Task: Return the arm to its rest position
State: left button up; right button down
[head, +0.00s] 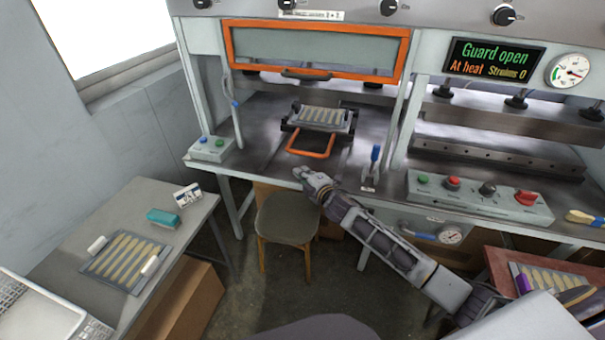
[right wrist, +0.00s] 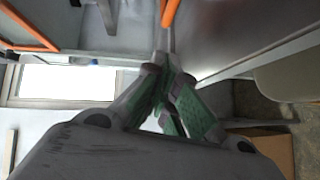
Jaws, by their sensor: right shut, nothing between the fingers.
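My right gripper (head: 307,177) is shut and empty. In the head view it hangs in front of the press bench, below and in front of the orange drawer handle (head: 311,152). Its fingers also show in the right wrist view (right wrist: 172,112), drawn together with nothing held. My right arm reaches in from the lower right of the head view. The press (head: 316,87) has its orange-framed guard raised. A tray of wooden spoon blanks (head: 323,115) sits inside it, behind the handle. My left gripper does not show.
A chair (head: 287,219) stands below my right gripper. A side table (head: 205,207) at left carries another spoon tray (head: 125,262). A reddish table (head: 497,259) with spoons is at lower right. The control box (head: 480,196) and blue-tipped lever (head: 374,157) stand on the bench. The display reads "Guard open".

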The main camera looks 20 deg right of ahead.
jog(key=shift+s, duration=0.1)
jog(key=s+f+m+g+h, duration=0.1)
jog(key=s+f+m+g, duration=0.4)
jog(key=s, duration=0.7)
jog(key=s+f+m+g+h, duration=0.1)
jog(key=s+m+g, duration=0.35)
jog(key=s, duration=0.85)
jog(key=s+f+m+g+h, duration=0.1)
jog(key=s+f+m+g, duration=0.2)
jog(key=s+m, duration=0.65)
jog(key=s+d+f+n+g, duration=0.1)
jog(key=s+f, duration=0.2)
jog(key=f, duration=1.4)
jog(key=s+f+n, duration=0.1)
jog(key=s+f, duration=0.1)
jog(key=f, duration=1.4)
jog(key=s+d+f, duration=0.2)
jog(key=s+f, duration=0.7)
jog(key=s, duration=0.2)
jog(key=s+d+f+g, duration=0.1)
jog(key=s+d+f, duration=0.2)
jog(key=s+f, duration=0.7)
jog(key=shift+s+d+f+n+h, duration=0.3)
jog(key=shift+s+n, duration=0.1)
jog(key=shift+s, duration=0.05)
